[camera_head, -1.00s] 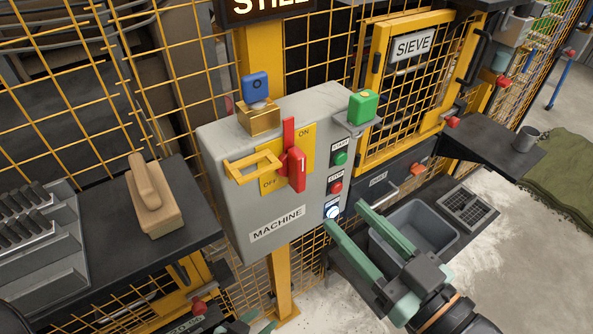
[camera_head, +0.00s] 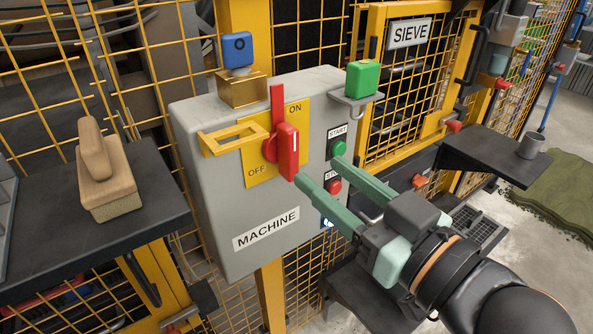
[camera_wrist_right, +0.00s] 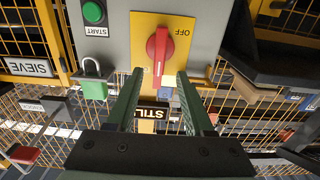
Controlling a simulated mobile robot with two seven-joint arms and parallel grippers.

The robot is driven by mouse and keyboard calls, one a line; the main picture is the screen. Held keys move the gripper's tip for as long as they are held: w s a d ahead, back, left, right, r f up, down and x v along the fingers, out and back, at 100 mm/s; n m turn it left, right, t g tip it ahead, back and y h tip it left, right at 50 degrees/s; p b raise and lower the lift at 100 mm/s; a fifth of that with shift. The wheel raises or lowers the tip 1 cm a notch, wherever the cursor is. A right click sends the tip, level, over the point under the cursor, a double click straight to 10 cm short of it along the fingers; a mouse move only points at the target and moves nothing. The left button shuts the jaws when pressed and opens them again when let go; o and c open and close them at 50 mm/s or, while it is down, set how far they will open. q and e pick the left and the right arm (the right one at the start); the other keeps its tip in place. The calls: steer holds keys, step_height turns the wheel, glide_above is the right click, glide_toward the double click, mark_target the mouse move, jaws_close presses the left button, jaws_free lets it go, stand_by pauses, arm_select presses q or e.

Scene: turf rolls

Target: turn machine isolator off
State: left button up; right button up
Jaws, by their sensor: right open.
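The grey machine box (camera_head: 207,215) carries a yellow ON/OFF plate (camera_head: 254,165) with the red isolator handle (camera_head: 288,150). The handle stands upright, with its red upper arm near the ON mark; OFF is at lower left. In the right wrist view, which looks upside down, the red handle (camera_wrist_right: 160,46) lies between and beyond the fingers. My right gripper (camera_head: 318,171) is open and empty, just in front and to the right of the handle, its left finger close to it. Whether it touches is unclear. My left gripper is out of view.
A green padlock (camera_head: 363,79) sits on a bracket at the box's right. A blue-topped brass block (camera_head: 241,88) stands on top. A yellow hasp (camera_head: 218,142) juts out left. START (camera_head: 338,148) and red (camera_head: 334,186) buttons are beside my right fingers.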

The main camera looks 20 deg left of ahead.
mark_target(294, 151)
steer(key=x, duration=0.7)
steer(key=shift+c, duration=0.2)
jaws_close()
stand_by(0.4)
